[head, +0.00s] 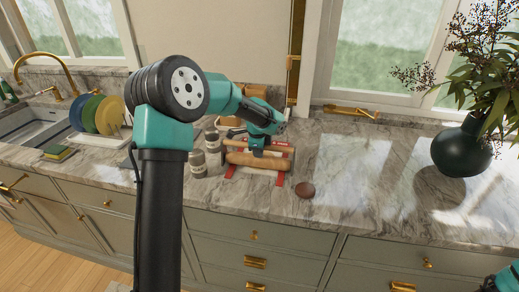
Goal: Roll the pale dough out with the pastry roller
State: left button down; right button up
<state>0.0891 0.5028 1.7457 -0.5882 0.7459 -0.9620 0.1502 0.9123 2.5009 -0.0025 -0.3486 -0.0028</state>
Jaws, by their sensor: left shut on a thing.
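A thin wooden pastry roller (281,148) lies across a red-and-white mat (280,180) on the marble counter. A thicker, rounded tan roll (272,163), which looks like the dough, lies just in front of it and nearly parallel. My left gripper (258,152) reaches down from above and is shut on the pastry roller near its middle. The fingertips are small and partly hidden, and I cannot tell whether roller and dough touch. Only a piece of my right arm shows at the lower right corner; its gripper is not visible.
Two grey jars (212,148) stand close left of the mat. A round brown disc (305,189) lies at its front right. A rack of plates (97,112) stands by the sink, and a dark vase (461,150) stands at right. The counter between mat and vase is clear.

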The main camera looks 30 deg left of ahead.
pick_arm(q)
jog(key=shift+w+a, duration=0.1)
jog(key=shift+w, duration=0.05)
jog(key=shift+w+a+f, duration=0.1)
jog(key=shift+w+a, duration=0.15)
jog(key=shift+w, duration=0.5)
jog(key=shift+w+a+f, duration=0.1)
jog(key=shift+w+a, duration=0.15)
jog(key=shift+w, duration=0.5)
jog(key=shift+w, duration=0.2)
jog(key=shift+w+a+r, duration=0.1)
jog(key=shift+w+a, duration=0.15)
jog(key=shift+w, duration=0.45)
jog(key=shift+w+a, duration=0.25)
jog(key=shift+w, duration=0.45)
